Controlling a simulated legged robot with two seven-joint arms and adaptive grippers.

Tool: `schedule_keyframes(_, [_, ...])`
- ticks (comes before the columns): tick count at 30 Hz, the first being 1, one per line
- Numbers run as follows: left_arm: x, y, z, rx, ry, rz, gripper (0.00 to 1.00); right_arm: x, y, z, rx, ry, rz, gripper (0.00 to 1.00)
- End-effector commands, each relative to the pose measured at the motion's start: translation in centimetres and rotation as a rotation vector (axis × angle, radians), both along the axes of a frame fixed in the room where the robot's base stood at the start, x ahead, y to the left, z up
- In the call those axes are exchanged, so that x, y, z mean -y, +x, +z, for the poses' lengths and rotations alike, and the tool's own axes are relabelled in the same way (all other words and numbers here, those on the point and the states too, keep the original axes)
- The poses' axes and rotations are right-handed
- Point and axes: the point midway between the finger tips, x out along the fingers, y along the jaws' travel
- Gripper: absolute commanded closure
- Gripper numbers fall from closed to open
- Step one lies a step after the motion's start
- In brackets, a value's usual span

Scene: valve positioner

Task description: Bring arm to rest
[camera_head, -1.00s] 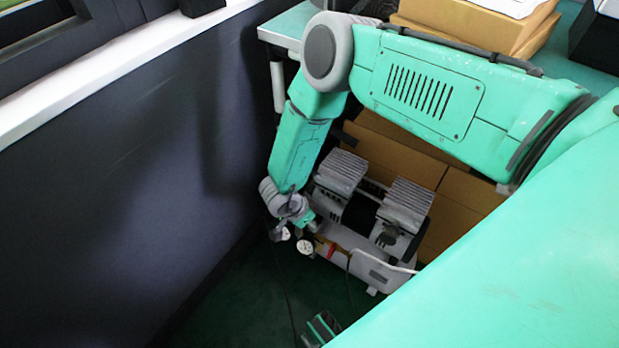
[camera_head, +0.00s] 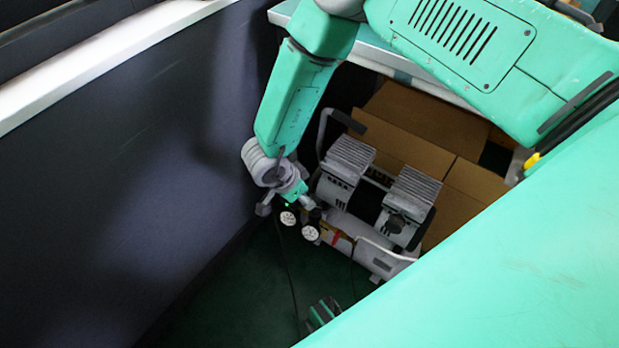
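My teal arm comes in from the right, bends at the top and hangs down beside the dark wall. Its grey wrist ends in a small gripper (camera_head: 292,191), which I take as my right gripper. It is in front of or close beside the left end of an air compressor (camera_head: 375,200). Two round white gauges (camera_head: 300,225) show just below it. The fingers are too small and overlapped to tell whether they are open or shut, or touching anything. My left gripper cannot be made out.
A dark wall (camera_head: 120,190) with a white sill (camera_head: 90,62) fills the left. Cardboard boxes (camera_head: 410,135) stand behind the compressor under a table (camera_head: 285,12). Dark green floor (camera_head: 240,300) is open at the bottom. A small teal ribbed part (camera_head: 320,314) shows there, unclear what it is.

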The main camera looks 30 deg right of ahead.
Motion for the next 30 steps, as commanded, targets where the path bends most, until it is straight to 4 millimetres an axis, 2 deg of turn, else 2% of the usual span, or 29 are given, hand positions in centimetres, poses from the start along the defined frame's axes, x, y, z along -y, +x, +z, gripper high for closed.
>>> schedule_keyframes(3, [0.0, 0.0, 0.0, 0.000, 0.000, 0.000, 0.00, -0.5, 0.1, 1.3, 0.001, 0.000, 0.000, 0.60])
schedule_keyframes(6, [0.0, 0.0, 0.0, 0.000, 0.000, 0.000, 0.00, -0.7, 0.0, 1.7, -0.001, 0.000, 0.001, 0.60])
schedule_keyframes(23, [0.0, 0.2, -0.1, -0.003, 0.000, 0.000, 0.00, -0.7, -0.1, 1.9, -0.001, -0.001, 0.002, 0.60])
schedule_keyframes(26, [0.0, 0.2, 0.4, -0.003, 0.000, 0.000, 0.00, -0.2, -0.4, 2.2, 0.001, -0.013, 0.049, 0.60])
schedule_keyframes(30, [0.0, 0.1, 2.4, -0.003, 0.000, 0.000, 0.00, 1.8, -1.9, 3.6, -0.001, -0.057, 0.274, 0.60])
